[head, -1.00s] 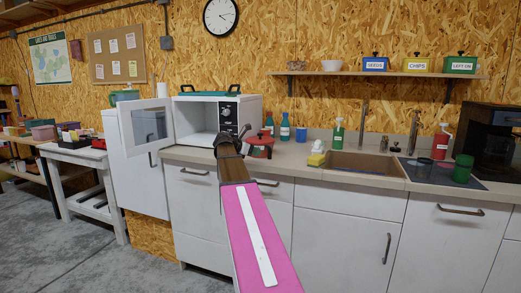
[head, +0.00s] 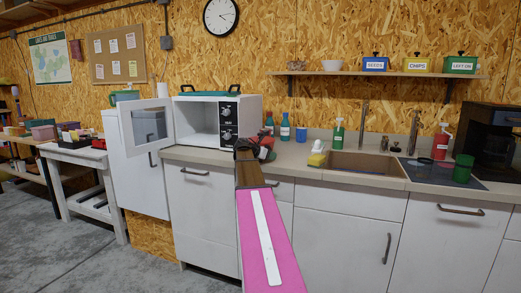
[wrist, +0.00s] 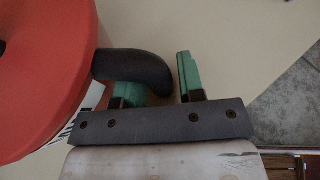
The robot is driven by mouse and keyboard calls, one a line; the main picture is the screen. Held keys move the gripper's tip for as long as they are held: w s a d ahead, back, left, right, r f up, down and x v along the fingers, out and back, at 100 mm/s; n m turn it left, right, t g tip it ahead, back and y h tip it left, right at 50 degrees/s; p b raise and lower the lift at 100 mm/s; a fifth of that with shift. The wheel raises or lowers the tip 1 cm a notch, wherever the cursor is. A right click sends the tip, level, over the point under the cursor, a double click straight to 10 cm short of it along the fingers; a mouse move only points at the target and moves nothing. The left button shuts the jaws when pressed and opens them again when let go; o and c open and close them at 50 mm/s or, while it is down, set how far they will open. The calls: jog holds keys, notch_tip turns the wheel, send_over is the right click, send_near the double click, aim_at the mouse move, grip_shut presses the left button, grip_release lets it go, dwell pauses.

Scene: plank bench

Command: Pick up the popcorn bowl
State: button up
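A red pot-like container with a black handle and a white label stands on the counter in the head view (head: 269,142), partly hidden behind my gripper (head: 246,150). In the wrist view the red container (wrist: 40,70) fills the left side, and its black handle (wrist: 135,66) reaches toward my gripper (wrist: 160,85). The green fingers are apart with a gap between them. The handle partly covers the left finger; whether it touches is unclear. No bowl is clearly marked as popcorn; a brown patterned bowl (head: 297,65) and a white bowl (head: 331,64) are on the shelf.
A white microwave (head: 205,119) with its door (head: 147,125) open stands left of my gripper. Blue bottles (head: 285,127), a blue cup (head: 301,134) and a sink (head: 352,163) are to the right. The counter's front edge is below my gripper.

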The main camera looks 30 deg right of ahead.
grip_shut()
jog(key=shift+r, duration=0.15)
